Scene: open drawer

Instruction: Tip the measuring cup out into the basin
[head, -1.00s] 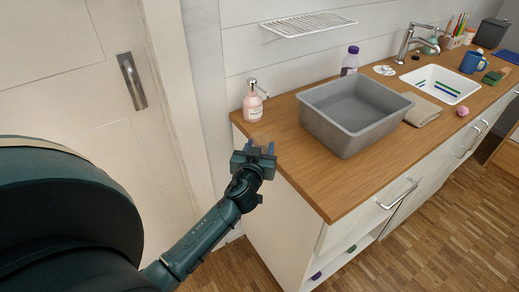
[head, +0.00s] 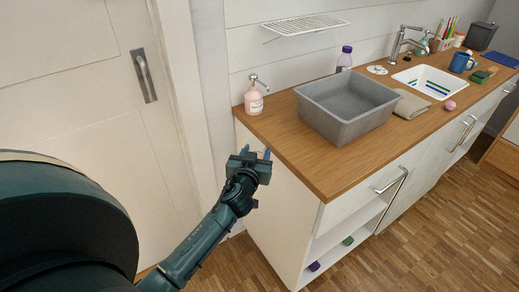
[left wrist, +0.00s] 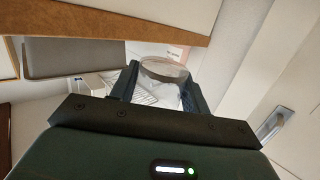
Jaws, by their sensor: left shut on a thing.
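The basin (head: 340,131) is a grey rectangular tub on the wooden counter, and its visible inside looks empty. My left gripper (head: 256,156) is in front of the counter's near left corner, left of the basin and apart from it. In the left wrist view my left gripper (left wrist: 160,94) is shut on the measuring cup (left wrist: 166,72), a clear see-through vessel with a round rim between the fingers. The cup can hardly be made out in the head view. Its contents and tilt cannot be told. My right gripper is not in view.
A pink soap bottle (head: 254,102) stands at the counter's left end. A purple-capped bottle (head: 344,60) is behind the basin, and a folded cloth (head: 410,104) is to its right. A sink (head: 433,82) lies farther right. The counter (head: 290,143) is bare in front of the soap bottle.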

